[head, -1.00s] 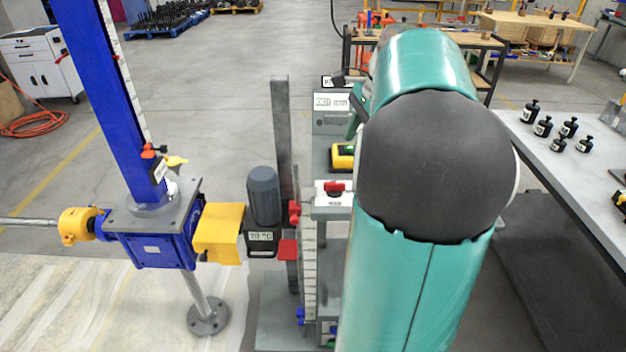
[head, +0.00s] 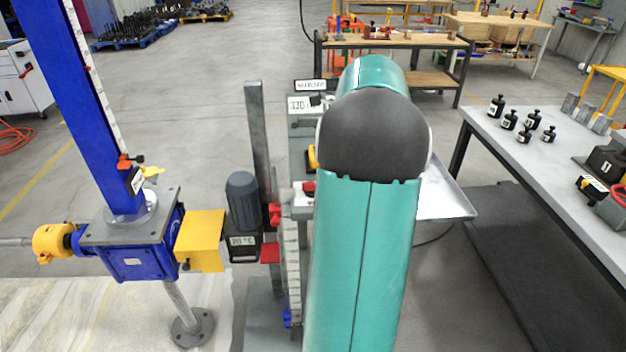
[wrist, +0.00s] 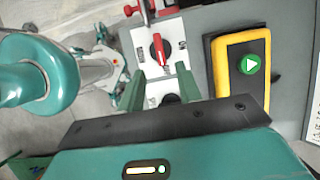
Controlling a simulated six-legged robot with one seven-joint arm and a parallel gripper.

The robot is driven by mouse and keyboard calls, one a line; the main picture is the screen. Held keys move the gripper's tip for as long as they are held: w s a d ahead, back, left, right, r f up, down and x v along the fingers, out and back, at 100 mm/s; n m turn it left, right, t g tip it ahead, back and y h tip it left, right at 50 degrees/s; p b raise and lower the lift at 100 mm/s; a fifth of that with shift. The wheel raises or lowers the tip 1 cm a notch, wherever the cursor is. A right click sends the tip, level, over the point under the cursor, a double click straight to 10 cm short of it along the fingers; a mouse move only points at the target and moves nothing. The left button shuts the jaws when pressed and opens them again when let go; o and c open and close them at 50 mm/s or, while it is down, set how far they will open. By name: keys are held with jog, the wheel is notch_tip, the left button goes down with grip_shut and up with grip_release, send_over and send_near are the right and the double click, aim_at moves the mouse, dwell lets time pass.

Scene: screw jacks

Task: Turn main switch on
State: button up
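In the wrist view, a red rotary switch handle (wrist: 158,48) sits on a white plate (wrist: 177,53), pointing along the plate's length. A dark round part shows lower on the plate between my fingers. My gripper (wrist: 160,71) is open, with its two green fingers apart and their tips just short of the red handle in the picture; no contact is visible. In the head view, a small part of a red knob (head: 308,188) shows at the left edge of my arm. My arm hides the rest of it and my gripper there.
A yellow-framed dark panel with a green start button (wrist: 249,64) lies right of the switch. A blue screw jack (head: 140,245) with a yellow block (head: 201,240) and grey motor (head: 243,200) stands left. A table (head: 545,165) with black weights stands right.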

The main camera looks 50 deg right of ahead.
jog(key=x, duration=0.8)
jog(key=shift+w+a, duration=0.1)
jog(key=shift+a, duration=0.05)
grip_shut()
